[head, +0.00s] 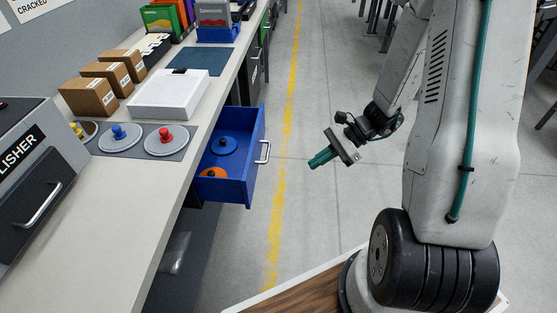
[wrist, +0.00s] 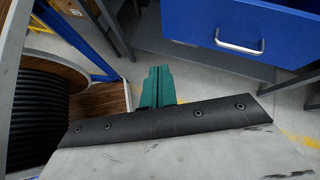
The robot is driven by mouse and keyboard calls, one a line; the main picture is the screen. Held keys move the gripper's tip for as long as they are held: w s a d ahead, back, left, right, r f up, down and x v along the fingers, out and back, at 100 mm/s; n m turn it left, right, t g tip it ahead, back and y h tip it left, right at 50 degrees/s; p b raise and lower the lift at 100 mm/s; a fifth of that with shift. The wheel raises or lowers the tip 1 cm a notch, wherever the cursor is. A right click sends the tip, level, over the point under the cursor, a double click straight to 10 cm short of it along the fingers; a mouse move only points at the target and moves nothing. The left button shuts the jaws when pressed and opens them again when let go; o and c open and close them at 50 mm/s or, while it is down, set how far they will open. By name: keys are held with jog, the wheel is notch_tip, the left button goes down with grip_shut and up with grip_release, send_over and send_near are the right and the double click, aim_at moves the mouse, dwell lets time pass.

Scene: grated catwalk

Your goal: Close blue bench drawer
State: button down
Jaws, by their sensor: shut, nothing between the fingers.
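The blue bench drawer (head: 238,188) is pulled out from under the long workbench in the head view. A blue round part and an orange one lie inside it. Its silver bar handle (head: 264,152) is on the front face. My gripper (head: 317,162) is to the right of the drawer, apart from it, over the floor. Its green fingers are together, with nothing between them. In the wrist view the gripper (wrist: 156,84) points up the picture, and the drawer front (wrist: 240,30) with its handle (wrist: 240,46) is at upper right.
The workbench (head: 130,215) carries cardboard boxes (head: 88,95), a white box (head: 170,92) and round plates with blue and red knobs. A grey machine (head: 40,170) stands at the left. The floor (head: 330,220) between the drawer and my arm is clear.

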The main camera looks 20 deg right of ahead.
jog(key=w+d+f+m+t+h, duration=0.1)
jog(key=w+d+f+m+t, duration=0.3)
jog(key=w+f+m, duration=0.15)
jog(key=w+a+f, duration=0.3)
jog(key=w+a, duration=0.4)
jog(key=a, duration=0.3)
jog(key=shift+a+f, duration=0.2)
jog(key=shift+f, duration=0.1)
jog(key=shift+m, duration=0.25)
